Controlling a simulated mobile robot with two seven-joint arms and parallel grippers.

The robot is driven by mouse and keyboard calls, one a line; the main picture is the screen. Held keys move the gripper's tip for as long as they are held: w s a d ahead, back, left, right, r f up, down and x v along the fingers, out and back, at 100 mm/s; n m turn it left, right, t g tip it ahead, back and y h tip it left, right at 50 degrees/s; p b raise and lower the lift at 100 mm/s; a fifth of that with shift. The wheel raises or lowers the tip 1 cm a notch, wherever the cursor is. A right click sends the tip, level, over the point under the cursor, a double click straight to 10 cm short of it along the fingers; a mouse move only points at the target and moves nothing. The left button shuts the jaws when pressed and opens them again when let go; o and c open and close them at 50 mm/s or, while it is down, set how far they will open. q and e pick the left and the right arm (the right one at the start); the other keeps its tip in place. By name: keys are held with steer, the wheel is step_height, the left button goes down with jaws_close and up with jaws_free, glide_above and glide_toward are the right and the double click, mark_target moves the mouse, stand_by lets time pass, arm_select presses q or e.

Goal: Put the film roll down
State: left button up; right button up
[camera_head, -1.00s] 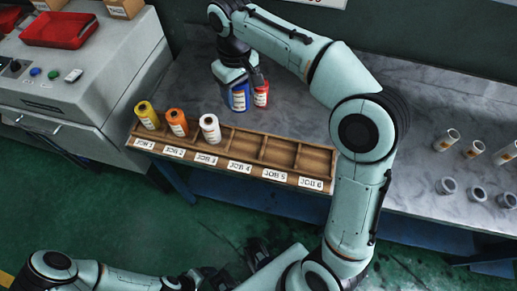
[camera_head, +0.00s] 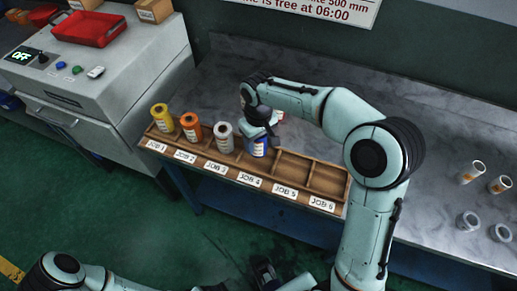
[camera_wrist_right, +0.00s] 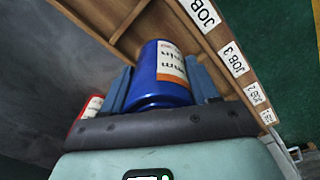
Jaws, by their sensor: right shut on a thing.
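My right gripper (camera_head: 259,133) is shut on the blue film roll (camera_head: 259,148), which stands upright at the JOB 4 place of the wooden rack (camera_head: 328,179). In the right wrist view the blue roll (camera_wrist_right: 165,75) is between the two fingers of the gripper (camera_wrist_right: 163,80). I cannot tell whether its base touches the slot floor. Yellow (camera_head: 162,117), orange (camera_head: 191,126) and white (camera_head: 223,137) rolls stand at JOB 1, 2 and 3. My left arm is low in the head view; its jaws are not clear.
A red roll (camera_head: 280,115) stands on the marble bench behind my right gripper, mostly hidden; it also shows in the wrist view (camera_wrist_right: 86,115). The JOB 5 and JOB 6 slots are empty.

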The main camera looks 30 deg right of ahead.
mark_target(258, 150)
steer(key=shift+f, duration=2.15)
steer(key=shift+b, duration=0.3)
steer(key=shift+f, duration=0.2)
steer(key=o, duration=1.2)
steer(key=shift+c, duration=0.2)
steer(key=shift+r, duration=0.15)
step_height(258, 150, up, 12)
steer(key=shift+r+p, duration=0.1)
steer(key=shift+p, duration=0.8)
